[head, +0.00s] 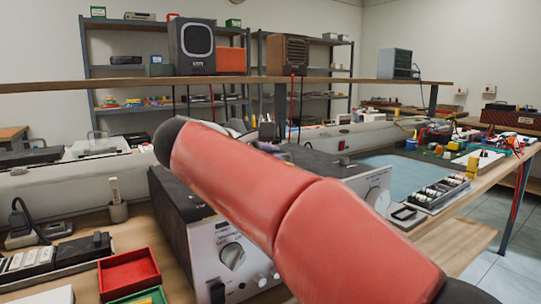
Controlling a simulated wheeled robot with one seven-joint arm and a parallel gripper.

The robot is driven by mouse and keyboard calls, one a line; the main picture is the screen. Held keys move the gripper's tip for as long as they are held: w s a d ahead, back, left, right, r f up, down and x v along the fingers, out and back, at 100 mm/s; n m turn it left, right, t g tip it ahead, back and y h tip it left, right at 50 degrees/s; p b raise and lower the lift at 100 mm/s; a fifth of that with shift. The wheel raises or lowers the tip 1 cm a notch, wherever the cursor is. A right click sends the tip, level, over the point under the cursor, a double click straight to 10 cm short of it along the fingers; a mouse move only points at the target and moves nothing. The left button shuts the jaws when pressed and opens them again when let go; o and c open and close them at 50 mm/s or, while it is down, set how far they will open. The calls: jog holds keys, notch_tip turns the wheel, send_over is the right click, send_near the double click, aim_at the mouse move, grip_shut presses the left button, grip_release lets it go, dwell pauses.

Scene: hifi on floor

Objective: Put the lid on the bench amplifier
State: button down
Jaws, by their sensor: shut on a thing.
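A silver-fronted instrument with a large dial (232,255) and dark casing stands on the bench at the lower centre; it looks like the bench amplifier. My red arm crosses in front of it and hides much of its top. A second silver front with a dial (378,200) and a dark speckled top (312,160) shows to the right behind my arm. I cannot tell whether that belongs to a separate unit. I cannot make out the lid. My gripper's fingers and whatever they hold are hidden behind my arm.
A red tray (128,274) and a green tray (142,297) lie at the lower left, near a dark power strip (45,262). A blue mat (405,172) and a rack of small parts (437,193) lie to the right. A raised shelf (262,80) bearing speakers spans the back.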

jog(key=shift+f, duration=0.1)
dwell(0.3)
jog(key=c, duration=1.4)
grip_release()
jog(key=shift+f, duration=0.1)
jog(key=v, duration=0.7)
jog(key=shift+s+a, duration=0.25)
jog(key=shift+s, duration=0.05)
